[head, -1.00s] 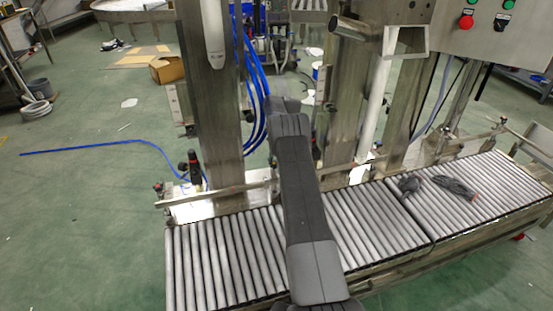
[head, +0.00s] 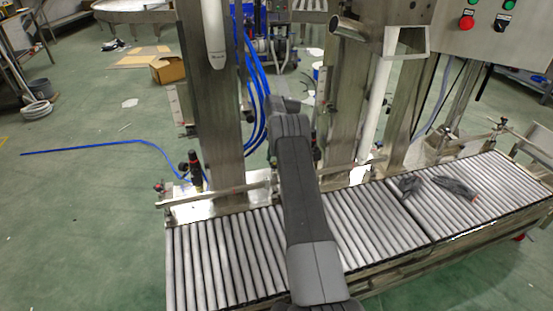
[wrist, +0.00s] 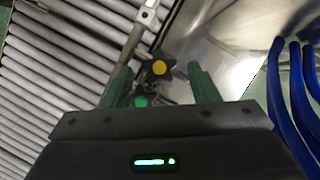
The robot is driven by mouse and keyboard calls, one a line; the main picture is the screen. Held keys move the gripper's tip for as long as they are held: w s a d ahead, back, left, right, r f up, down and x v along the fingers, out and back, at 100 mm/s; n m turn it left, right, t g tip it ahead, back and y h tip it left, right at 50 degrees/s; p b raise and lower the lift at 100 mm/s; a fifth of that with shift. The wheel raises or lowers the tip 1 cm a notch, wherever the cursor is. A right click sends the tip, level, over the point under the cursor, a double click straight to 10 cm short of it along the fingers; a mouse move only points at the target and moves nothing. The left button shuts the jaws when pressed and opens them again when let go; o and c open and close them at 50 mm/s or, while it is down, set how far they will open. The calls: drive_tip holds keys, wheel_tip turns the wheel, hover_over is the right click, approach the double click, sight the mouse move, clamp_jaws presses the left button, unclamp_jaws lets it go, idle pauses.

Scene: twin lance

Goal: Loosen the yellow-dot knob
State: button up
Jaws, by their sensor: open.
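The yellow-dot knob (wrist: 158,69) is a dark star-shaped knob with a yellow centre, in the upper middle of the wrist view. My gripper (wrist: 160,76) is open, with one green finger on each side of the knob in the picture. I cannot tell whether the fingers are level with the knob or short of it. No contact is visible. A green-dot knob (wrist: 141,101) shows below it, beside the left finger and partly hidden. In the head view my arm crosses the middle of the conveyor and hides the gripper and the yellow-dot knob.
A roller conveyor (head: 225,262) runs across the head view, with a guide rail (wrist: 128,36) beside the knob in the wrist view. Blue hoses (wrist: 291,90) hang to the right. A steel post (head: 212,110) stands left of my arm. Dark cables (head: 455,188) lie on the rollers at right.

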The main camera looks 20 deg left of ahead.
wheel_tip(320, 180, up, 10)
drive_tip(key=p, duration=0.1)
drive_tip(key=shift+f, duration=0.15)
